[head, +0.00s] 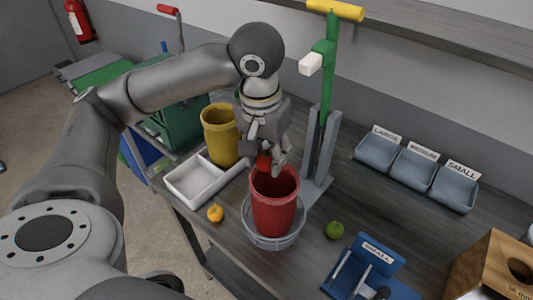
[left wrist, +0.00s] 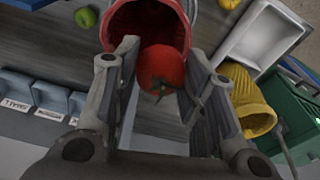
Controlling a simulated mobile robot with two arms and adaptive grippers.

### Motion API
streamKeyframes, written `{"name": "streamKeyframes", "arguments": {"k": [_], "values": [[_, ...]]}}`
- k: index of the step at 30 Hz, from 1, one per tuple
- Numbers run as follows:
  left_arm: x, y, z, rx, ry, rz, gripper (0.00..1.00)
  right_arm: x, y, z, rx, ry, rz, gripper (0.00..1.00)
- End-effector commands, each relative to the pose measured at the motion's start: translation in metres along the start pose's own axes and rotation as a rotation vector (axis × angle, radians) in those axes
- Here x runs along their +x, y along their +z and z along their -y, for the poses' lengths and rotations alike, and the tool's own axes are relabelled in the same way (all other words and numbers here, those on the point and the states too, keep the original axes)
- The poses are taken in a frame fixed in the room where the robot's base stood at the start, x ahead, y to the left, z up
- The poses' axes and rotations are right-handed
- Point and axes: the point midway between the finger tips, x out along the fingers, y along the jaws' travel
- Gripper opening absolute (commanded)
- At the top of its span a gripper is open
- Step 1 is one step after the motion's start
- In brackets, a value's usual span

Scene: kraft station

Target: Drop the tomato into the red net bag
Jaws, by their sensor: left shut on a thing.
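My left gripper (head: 267,160) is shut on the red tomato (left wrist: 162,70), which sits between the fingers in the left wrist view. In the head view only a small part of the tomato (head: 263,161) shows, just above the back rim of the red net bag (head: 273,208). The bag stands upright and open in a grey round basket (head: 275,242) on the table. In the left wrist view the mouth of the red bag (left wrist: 128,14) lies just beyond the tomato. My right gripper is not in view.
A yellow net bag (head: 219,135) and a white tray (head: 198,183) stand to the left. A green post (head: 328,85) rises behind the red bag. A yellow fruit (head: 215,213), a green fruit (head: 334,230) and a blue device (head: 365,270) lie near. Labelled grey bins (head: 413,167) stand right.

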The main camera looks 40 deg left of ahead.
Motion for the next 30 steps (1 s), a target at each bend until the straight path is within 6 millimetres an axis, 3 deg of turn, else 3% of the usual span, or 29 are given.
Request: {"name": "streamKeyframes", "arguments": {"k": [3,4,9,20,30], "values": [[-0.001,0.0,0.0,0.0,0.0,0.0,0.19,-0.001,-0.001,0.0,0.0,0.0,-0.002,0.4],[-0.001,0.0,0.0,0.0,0.0,0.0,0.41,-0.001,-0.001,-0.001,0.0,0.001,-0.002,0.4],[-0.001,0.0,0.0,0.0,0.0,0.0,0.63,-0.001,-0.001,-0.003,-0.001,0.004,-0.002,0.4],[-0.003,0.0,0.0,-0.001,0.0,-0.001,0.64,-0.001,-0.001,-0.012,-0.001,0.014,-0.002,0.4],[-0.048,-0.002,0.0,-0.001,-0.001,-0.005,0.64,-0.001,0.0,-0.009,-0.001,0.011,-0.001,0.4]]}}
